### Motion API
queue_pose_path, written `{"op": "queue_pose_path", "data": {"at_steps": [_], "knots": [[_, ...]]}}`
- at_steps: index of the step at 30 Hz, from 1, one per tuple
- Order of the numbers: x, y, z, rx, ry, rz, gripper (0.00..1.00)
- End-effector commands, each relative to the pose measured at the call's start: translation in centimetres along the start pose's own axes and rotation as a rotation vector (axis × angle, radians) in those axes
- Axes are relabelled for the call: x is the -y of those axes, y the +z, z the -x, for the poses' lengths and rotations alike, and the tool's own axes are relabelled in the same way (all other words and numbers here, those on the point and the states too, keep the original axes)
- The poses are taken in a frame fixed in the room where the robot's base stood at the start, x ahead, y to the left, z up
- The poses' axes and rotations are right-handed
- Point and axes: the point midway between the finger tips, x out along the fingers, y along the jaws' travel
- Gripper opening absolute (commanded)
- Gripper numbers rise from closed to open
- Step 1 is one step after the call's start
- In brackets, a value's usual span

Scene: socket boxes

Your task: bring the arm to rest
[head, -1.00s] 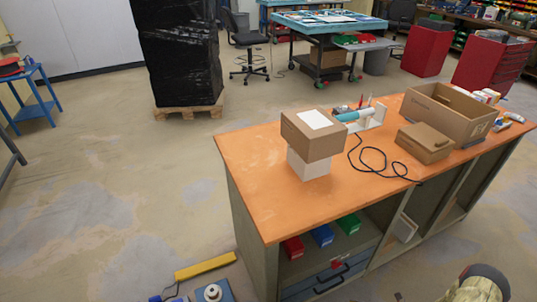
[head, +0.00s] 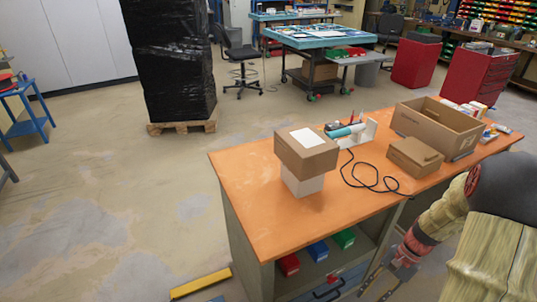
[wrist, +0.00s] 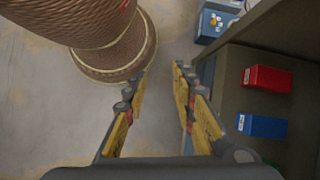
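My gripper (wrist: 160,100) is open in the wrist view, its two yellow-padded fingers apart with nothing between them. In the head view my gripper (head: 385,283) hangs at the lower right, in front of the workbench (head: 240,185) and below its top. My arm reaches in from the right edge. In the wrist view, my own round column and base show at the upper left.
On the bench a brown box (head: 306,155) sits on a white box (head: 302,182). A lidded carton (head: 414,157), an open carton (head: 437,125) and a black cable (head: 370,180) lie to the right. Red (wrist: 267,78) and blue (wrist: 262,125) bins sit in the bench shelf beside my gripper.

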Motion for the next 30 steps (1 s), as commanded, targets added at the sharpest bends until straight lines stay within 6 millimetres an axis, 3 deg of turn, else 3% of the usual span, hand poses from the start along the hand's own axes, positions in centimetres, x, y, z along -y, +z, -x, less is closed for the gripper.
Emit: {"op": "queue_pose_path", "data": {"at_steps": [3, 12, 30], "knots": [[0.6, 3.2, 3.1, -0.096, 0.050, 0.146, 0.27], [1.4, 10.8, 8.8, -0.321, 0.161, 0.465, 0.27], [2.7, 26.6, 16.8, -0.757, 0.174, 0.910, 0.27]]}}
